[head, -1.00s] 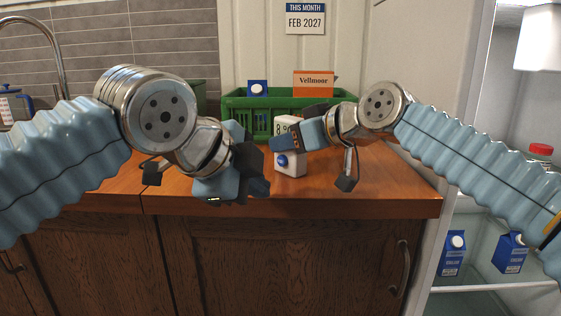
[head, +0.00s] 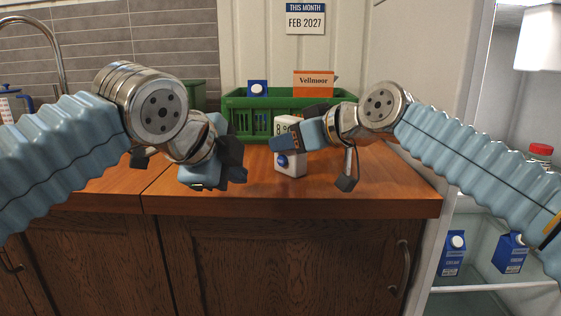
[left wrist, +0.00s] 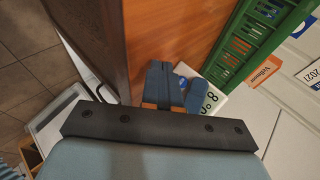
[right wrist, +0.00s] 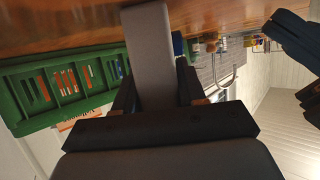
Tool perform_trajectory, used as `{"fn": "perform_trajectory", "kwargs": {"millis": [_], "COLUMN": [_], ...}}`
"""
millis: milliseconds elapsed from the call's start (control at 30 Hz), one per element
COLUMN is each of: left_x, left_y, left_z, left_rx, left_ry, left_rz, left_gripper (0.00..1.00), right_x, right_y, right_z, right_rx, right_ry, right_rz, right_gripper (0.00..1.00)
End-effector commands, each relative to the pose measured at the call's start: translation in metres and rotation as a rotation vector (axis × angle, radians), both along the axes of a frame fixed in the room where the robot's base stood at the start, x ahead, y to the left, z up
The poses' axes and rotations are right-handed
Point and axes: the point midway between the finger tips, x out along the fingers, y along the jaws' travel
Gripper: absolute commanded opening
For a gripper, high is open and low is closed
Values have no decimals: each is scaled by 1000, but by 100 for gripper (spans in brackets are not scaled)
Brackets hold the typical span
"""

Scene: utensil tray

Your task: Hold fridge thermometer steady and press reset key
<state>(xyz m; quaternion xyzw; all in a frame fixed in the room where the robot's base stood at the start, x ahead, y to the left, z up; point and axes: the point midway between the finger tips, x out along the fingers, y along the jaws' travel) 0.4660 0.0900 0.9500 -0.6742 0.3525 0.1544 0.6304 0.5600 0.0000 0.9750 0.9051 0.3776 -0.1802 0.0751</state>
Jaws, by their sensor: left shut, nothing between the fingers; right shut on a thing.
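The fridge thermometer (head: 292,166) is a pale upright block on the wooden counter, with a display at its top partly covered by my right gripper. Its round blue reset key (head: 282,160) is on the front, low down. My right gripper (head: 285,143) is shut on the thermometer from the right. In the right wrist view the thermometer's plain side (right wrist: 152,50) shows between the fingers. My left gripper (head: 240,166) is shut and empty, left of the thermometer with a clear gap.
A green basket (head: 235,104) stands behind the thermometer, with a blue-and-white carton (head: 257,88) and an orange Vellmoor box (head: 314,84) in it. An open fridge with blue cartons (head: 453,253) is at the right. The counter's front edge is close; bare counter (head: 370,190) lies to the right.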

Motion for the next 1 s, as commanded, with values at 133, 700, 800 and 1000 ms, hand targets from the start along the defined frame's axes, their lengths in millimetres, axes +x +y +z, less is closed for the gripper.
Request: {"fn": "perform_trajectory", "kwargs": {"millis": [133,700,800,1000], "left_x": [16,43,42,42], "left_y": [-16,-42,-42,-42], "left_z": [-1,0,0,0], "left_rx": [1,0,0,0], "left_ry": [1,1,1,1], "left_rz": [1,0,0,0], "left_gripper": [0,0,0,0], "right_x": [0,0,0,0], "right_y": [0,0,0,0], "right_z": [0,0,0,0], "right_rx": [0,0,0,0], "right_ry": [0,0,0,0], "right_rz": [0,0,0,0], "right_gripper": [4,4,4,4]}}
